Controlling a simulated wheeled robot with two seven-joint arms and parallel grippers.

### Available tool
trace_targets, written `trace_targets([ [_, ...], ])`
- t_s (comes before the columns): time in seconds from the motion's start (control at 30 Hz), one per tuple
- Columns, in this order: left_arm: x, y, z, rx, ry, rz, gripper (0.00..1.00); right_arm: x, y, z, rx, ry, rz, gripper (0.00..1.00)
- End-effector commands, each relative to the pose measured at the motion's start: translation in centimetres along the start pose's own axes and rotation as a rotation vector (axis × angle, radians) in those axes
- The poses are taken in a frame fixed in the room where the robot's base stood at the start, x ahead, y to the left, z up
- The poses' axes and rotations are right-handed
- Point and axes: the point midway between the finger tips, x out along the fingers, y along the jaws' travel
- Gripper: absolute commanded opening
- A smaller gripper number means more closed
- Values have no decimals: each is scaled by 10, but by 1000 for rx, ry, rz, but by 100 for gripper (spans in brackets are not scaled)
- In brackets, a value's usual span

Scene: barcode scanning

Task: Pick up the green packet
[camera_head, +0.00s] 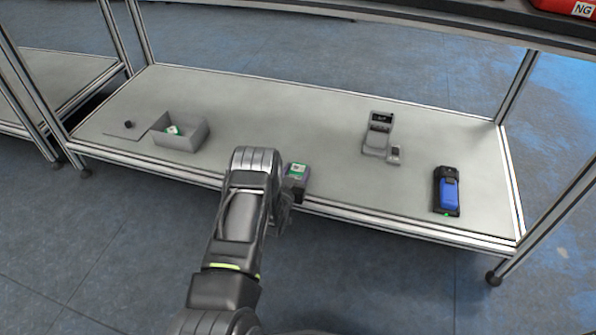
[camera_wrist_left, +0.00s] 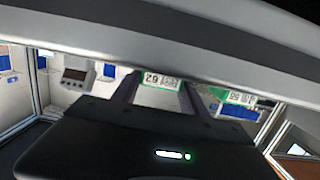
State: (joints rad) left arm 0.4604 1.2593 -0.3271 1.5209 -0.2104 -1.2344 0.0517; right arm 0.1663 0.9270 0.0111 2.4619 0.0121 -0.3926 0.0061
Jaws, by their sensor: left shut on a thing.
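The green packet (camera_head: 297,168) has a green and white label on top and shows just beyond my left wrist in the head view. My left gripper (camera_head: 293,186) is shut on it, above the front edge of the table. In the left wrist view, the packet's label (camera_wrist_left: 160,82) shows between the two fingers (camera_wrist_left: 158,94). The lower part of the packet is hidden by the gripper. My right gripper is in neither view.
The grey table (camera_head: 270,120) holds an open grey box (camera_head: 190,142) with a small green and white item (camera_head: 173,130) inside. A grey device with a display (camera_head: 378,140) stands right of centre. A blue and black handheld scanner (camera_head: 448,192) lies at the right. The middle is clear.

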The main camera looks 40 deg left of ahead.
Motion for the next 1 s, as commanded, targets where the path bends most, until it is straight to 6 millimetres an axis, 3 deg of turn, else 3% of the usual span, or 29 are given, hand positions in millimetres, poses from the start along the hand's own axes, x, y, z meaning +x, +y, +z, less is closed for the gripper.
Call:
trace_targets([
  [0.13,0,0,-1,0,1,0,3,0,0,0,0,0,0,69],
  [0.47,-1,0,-10,0,2,0,3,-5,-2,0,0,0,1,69],
  [0.8,-10,0,-72,-1,3,-1,3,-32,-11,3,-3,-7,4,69],
  [1.0,-14,0,-96,-1,1,-1,3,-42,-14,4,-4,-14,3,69],
])
